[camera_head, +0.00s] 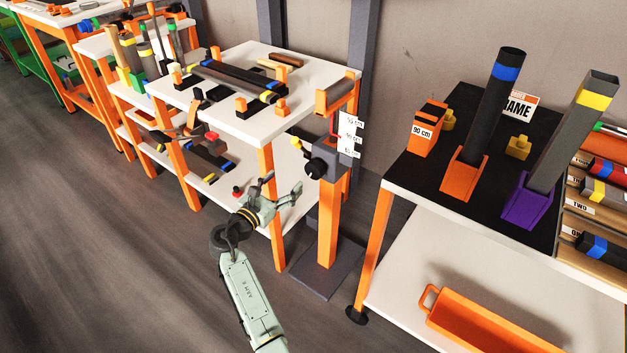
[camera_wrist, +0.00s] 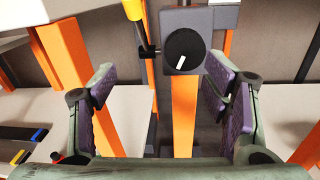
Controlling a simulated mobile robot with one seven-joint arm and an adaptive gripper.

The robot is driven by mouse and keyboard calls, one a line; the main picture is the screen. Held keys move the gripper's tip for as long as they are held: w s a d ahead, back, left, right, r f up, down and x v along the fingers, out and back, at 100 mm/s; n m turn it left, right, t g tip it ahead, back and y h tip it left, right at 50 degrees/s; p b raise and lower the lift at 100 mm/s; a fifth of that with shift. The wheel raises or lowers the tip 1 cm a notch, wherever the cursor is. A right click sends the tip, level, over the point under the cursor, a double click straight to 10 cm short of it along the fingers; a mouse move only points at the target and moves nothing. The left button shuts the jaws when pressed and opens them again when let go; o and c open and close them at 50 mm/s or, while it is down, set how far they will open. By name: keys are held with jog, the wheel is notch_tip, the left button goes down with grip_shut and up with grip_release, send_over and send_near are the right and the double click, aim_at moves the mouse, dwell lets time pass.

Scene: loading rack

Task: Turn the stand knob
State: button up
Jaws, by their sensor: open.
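The stand knob (camera_head: 315,168) is a round black knob on the grey head of an orange post. My gripper (camera_head: 280,189) is open and empty, in front of the stand and a little below and left of the knob. In the wrist view its purple-padded fingers (camera_wrist: 162,78) are spread wide, with the knob beyond them, above and slightly right of the middle. Nothing touches the knob.
A yellow-tipped lever (camera_head: 296,145) sticks out left of the knob. The stand's grey base plate (camera_head: 320,275) is on the floor. A white table with orange legs (camera_head: 267,185) is left, and a black-topped table (camera_head: 395,175) with tubes is right.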

aim_at(312, 172)
jog(key=shift+n+h, duration=0.3)
jog(key=shift+h, duration=0.3)
jog(key=w+d, duration=0.2)
jog(key=d, duration=0.1)
jog(key=w+d+f, duration=0.1)
jog(key=w+d, duration=0.2)
jog(key=w+d+p, duration=0.1)
jog(key=w+d, duration=0.1)
jog(key=d, duration=0.1)
jog(key=shift+w+f, duration=0.25)
jog(key=shift+f, duration=0.05)
jog(key=shift+c, duration=0.4)
jog(key=c, duration=1.1)
